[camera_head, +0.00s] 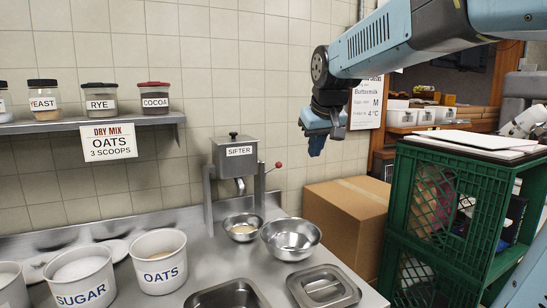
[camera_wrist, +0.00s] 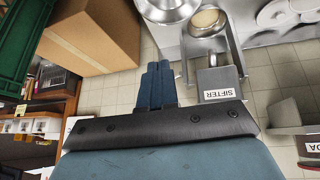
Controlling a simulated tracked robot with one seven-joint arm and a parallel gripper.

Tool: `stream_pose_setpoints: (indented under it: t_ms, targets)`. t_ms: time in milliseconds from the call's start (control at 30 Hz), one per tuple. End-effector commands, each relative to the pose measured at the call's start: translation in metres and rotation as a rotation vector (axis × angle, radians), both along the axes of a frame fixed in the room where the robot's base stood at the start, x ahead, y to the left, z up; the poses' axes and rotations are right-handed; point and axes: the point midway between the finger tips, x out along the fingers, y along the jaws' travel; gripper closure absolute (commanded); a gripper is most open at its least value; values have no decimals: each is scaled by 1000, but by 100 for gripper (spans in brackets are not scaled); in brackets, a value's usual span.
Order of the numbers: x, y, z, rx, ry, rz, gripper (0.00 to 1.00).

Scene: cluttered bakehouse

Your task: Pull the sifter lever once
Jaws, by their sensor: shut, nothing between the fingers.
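The grey metal sifter (camera_head: 235,158), labelled SIFTER, stands on posts against the tiled wall. Its lever with a red knob (camera_head: 278,165) sticks out on the right and angles up. A small steel bowl (camera_head: 243,236) with pale contents sits under the spout. My gripper (camera_head: 316,150) is shut and empty, with its blue fingers pointing down, in the air to the right of the knob and apart from it in the picture. In the upside-down wrist view, the sifter (camera_wrist: 216,84) shows to the right of my shut fingers (camera_wrist: 157,70); I cannot make out the red knob there.
A cardboard box (camera_head: 346,220) and green crates (camera_head: 448,210) are at the right. Tubs of sugar (camera_head: 80,280) and oats (camera_head: 160,262) stand at the left.

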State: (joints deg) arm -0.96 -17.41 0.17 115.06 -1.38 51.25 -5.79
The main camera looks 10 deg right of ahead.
Motion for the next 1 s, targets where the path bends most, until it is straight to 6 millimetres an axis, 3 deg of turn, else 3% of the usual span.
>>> stream_pose_setpoints:
  t_ms: [33,467,1000]
  targets:
    - [16,1,4,-4,-1,7,100]
    - [137,8,25,-43,-28,64,100]
    - [283,21,15,-90,-62,136,100]
